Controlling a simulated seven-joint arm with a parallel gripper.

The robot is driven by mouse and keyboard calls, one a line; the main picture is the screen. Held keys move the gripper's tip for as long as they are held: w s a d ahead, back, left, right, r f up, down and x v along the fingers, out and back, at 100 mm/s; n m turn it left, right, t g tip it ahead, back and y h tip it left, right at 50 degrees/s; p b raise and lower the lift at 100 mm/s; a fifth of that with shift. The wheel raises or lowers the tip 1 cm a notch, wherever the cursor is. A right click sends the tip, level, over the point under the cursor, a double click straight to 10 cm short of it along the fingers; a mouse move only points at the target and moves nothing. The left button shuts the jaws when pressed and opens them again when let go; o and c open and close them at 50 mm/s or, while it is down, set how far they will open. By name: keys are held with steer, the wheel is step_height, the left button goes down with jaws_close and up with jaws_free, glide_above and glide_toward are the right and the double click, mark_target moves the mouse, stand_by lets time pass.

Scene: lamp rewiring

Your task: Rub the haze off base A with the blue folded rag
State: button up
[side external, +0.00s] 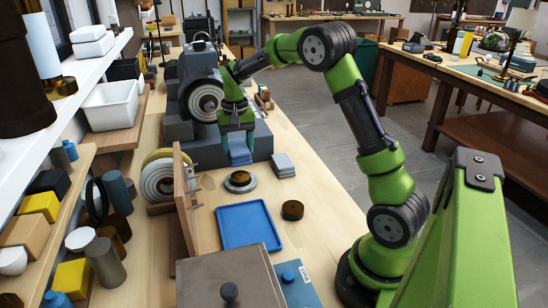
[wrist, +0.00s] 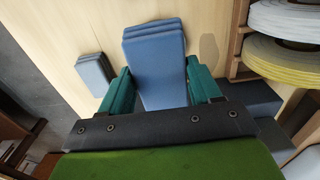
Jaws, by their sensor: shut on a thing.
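My gripper (side external: 238,138) is shut on the blue folded rag (side external: 239,155) and holds it by its upper part, hanging down. In the wrist view the rag (wrist: 154,52) sits between the two teal fingers of the gripper (wrist: 158,68). A dark round base (side external: 240,178) rests on a grey disc on the bench, below and in front of the rag, which appears apart from it. A second dark round base (side external: 292,209) stands to the right of the tray. No letters show on either, so I cannot tell which is base A. Haze cannot be made out.
A blue tray (side external: 247,226) lies in front of the bases. Grey folded cloths (side external: 283,165) lie right of the rag, also in the wrist view (wrist: 93,73). A wooden rack (side external: 185,195) with spools (side external: 157,178) stands left. A grey machine (side external: 205,95) stands behind my gripper.

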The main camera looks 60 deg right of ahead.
stand_by(0.3)
steer(key=s+d+r, duration=0.4)
steer(key=r, duration=0.1)
steer(key=shift+s+d, duration=0.15)
stand_by(0.4)
stand_by(0.3)
